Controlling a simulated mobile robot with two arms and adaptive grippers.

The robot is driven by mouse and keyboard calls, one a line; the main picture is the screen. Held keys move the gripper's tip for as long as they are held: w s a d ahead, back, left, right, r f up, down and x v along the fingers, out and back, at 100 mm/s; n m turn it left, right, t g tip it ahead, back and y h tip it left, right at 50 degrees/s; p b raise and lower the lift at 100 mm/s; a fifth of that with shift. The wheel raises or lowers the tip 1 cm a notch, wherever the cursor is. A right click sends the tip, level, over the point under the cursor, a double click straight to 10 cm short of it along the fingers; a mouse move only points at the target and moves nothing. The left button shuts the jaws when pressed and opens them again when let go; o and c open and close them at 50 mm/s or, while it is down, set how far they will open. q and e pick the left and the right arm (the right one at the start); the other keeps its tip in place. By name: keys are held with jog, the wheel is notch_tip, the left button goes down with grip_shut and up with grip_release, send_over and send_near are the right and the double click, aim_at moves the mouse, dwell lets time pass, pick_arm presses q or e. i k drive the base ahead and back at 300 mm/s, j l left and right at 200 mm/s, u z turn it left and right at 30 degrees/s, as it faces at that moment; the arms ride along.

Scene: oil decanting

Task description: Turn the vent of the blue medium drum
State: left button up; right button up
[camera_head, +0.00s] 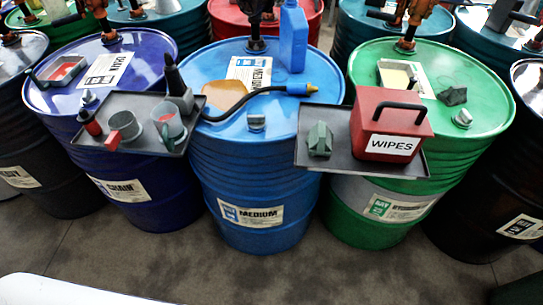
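The blue medium drum (245,175) stands upright in the middle of the camera_head view, with a white MEDIUM label on its front. I cannot tell how far the vent is turned. A black hose (232,108) with a blue and yellow end lies on the lid behind the vent. A blue bottle (292,38) stands at the lid's back right. Neither of my grippers is in view.
A grey tray (135,100) with cups and a dark bottle overhangs the drum's left side. Another tray (310,155) with a red WIPES box (390,125) overhangs its right side. A purple drum (150,190) and a green drum (350,215) stand alongside. The front floor is clear.

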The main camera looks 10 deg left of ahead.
aim_at(259, 121)
jog(key=k+l+u, duration=0.15)
jog(key=l, duration=1.15)
jog(key=i+l, duration=0.05)
